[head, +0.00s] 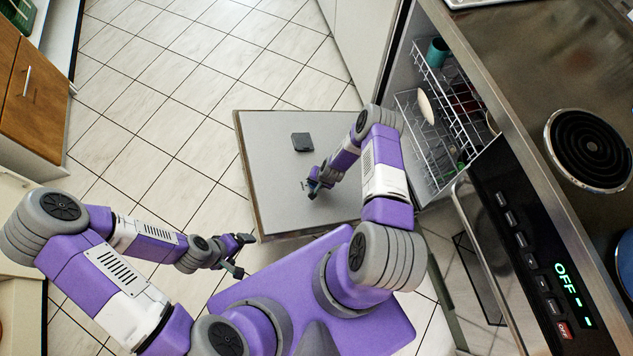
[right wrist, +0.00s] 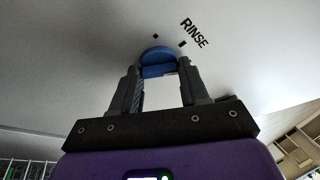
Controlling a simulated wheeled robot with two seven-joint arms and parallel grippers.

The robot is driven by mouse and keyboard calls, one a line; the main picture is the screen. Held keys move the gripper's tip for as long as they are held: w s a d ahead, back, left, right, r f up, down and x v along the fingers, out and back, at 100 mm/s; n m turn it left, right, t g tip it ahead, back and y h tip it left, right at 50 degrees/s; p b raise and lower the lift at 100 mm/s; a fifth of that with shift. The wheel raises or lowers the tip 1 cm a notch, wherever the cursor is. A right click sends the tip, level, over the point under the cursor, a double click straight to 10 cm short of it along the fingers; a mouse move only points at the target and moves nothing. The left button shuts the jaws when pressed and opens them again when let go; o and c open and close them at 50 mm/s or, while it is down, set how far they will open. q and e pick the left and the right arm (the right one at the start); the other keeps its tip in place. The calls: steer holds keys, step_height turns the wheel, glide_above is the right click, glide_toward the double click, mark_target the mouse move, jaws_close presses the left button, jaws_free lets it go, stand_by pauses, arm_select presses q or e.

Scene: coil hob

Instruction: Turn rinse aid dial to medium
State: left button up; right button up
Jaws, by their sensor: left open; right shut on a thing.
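The blue rinse aid dial (right wrist: 157,55) shows in the right wrist view on a pale panel, with the label RINSE and small black marks beside it. My right gripper (right wrist: 159,72) is shut on the dial, one finger on each side. The fingers and a raised grip bar hide part of the dial, so I cannot tell its setting. In the head view my right gripper (head: 312,187) is at the open dishwasher door (head: 275,195), and the dial is hidden there. My left gripper (head: 240,256) is open and empty, left of the door.
A dark square piece (head: 302,142) sits on the door behind my right gripper. The dishwasher rack (head: 440,120) holds dishes and a teal cup (head: 437,53). The stove with a coil burner (head: 588,150) stands at the right. The tiled floor at the left is clear.

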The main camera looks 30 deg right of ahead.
steer(key=n+b, duration=0.1)
steer(key=n, duration=0.2)
steer(key=shift+d+f+t+y+b, duration=0.1)
steer(key=shift+d+t+y+b, duration=0.05)
steer(key=shift+t+y+b, duration=0.2)
steer(key=shift+n+t+y, duration=0.25)
steer(key=shift+n+y, duration=0.2)
steer(key=shift+n, duration=1.15)
steer(key=o, duration=1.1)
steer(key=shift+c, duration=0.2)
steer(key=shift+s, duration=0.1)
steer(key=p+v, duration=0.3)
steer(key=v, duration=0.4)
steer(key=shift+r, duration=0.3)
steer(key=shift+d, duration=0.1)
